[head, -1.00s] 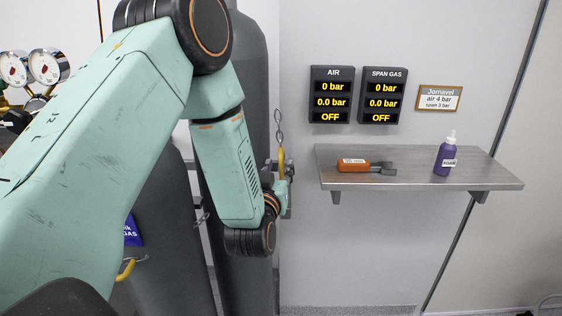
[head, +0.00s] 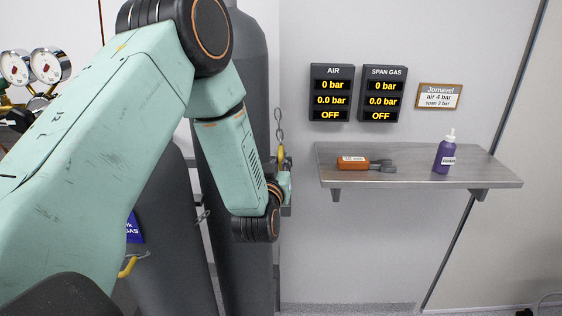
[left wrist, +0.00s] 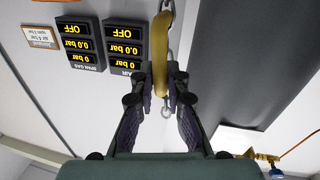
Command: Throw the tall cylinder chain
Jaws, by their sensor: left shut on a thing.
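The tall dark grey cylinder (head: 252,85) stands against the wall behind my left arm, which hides part of it. Its chain (head: 279,125) hangs at the cylinder's right edge and ends in a yellow hook (head: 281,154). My left gripper (head: 285,178) is at the hook, mostly hidden by my wrist in the head view. In the left wrist view, my left gripper (left wrist: 161,84) is shut on the yellow hook (left wrist: 160,50), with a small metal ring (left wrist: 167,111) between the fingers. My right gripper is not in view.
A shorter grey cylinder (head: 165,225) with a blue label and another yellow hook (head: 128,266) stands at left. A shelf (head: 415,178) holds an orange-handled tool (head: 353,163) and purple bottle (head: 444,157). Gauges (head: 30,67) are at far left; two displays (head: 332,94) are on the wall.

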